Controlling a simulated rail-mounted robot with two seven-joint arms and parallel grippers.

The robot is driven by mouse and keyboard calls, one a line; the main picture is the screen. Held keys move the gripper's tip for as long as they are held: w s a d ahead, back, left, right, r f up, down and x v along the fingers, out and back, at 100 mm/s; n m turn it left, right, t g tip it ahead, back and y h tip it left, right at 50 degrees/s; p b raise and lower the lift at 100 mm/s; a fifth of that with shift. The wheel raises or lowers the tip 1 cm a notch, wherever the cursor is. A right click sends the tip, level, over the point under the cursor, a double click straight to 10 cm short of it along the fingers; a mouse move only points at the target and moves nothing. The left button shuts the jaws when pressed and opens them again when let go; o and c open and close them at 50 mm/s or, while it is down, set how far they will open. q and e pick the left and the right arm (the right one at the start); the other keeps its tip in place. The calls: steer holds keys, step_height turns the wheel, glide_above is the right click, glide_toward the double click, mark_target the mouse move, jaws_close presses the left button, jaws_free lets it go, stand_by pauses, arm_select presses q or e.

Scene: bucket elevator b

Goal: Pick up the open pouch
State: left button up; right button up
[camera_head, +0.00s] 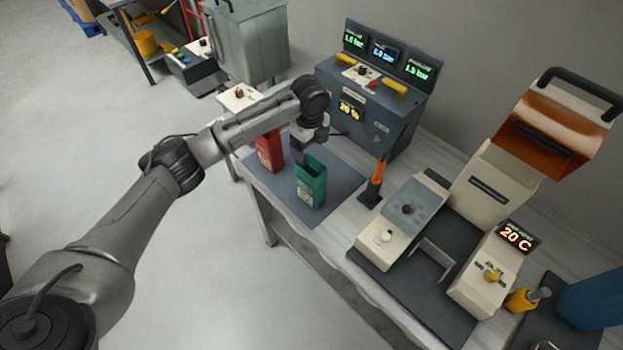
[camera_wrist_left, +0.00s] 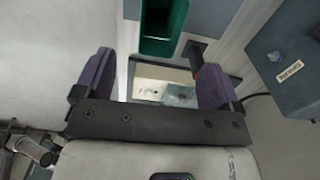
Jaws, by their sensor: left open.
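A green pouch (camera_head: 312,188) with an open top stands upright on the dark mat. A red pouch (camera_head: 269,152) stands to its left, partly behind my arm. My left gripper (camera_head: 299,153) is at the upper left of the green pouch, by its open mouth, and it is empty. In the left wrist view the purple fingers of my left gripper (camera_wrist_left: 155,66) are spread apart. The green pouch (camera_wrist_left: 163,28) shows ahead of the gap between them, its dark opening facing the camera. The head view does not show clearly whether gripper and pouch touch. My right gripper is not seen.
The dark mat (camera_head: 338,180) lies on the bench. An orange-handled tool (camera_head: 376,178) stands close to the right of the green pouch. A grey control box (camera_head: 370,115) with displays stands behind. A beige machine (camera_head: 386,240) with a raised lid takes up the right.

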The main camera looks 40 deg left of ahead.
arm_select(q)
glide_toward(311, 170)
steer(key=shift+s+d+f, duration=0.35)
steer(key=shift+s+f, duration=0.1)
steer(key=shift+f, duration=0.45)
steer(key=shift+s+d+f, duration=0.4)
steer(key=shift+s+f, duration=0.05)
steer(key=shift+f, duration=0.45)
steer(key=shift+s+d+f, duration=0.35)
steer(key=shift+s+f, duration=0.1)
steer(key=shift+f, duration=0.45)
steer(key=shift+c, duration=0.3)
steer(key=c, duration=0.8)
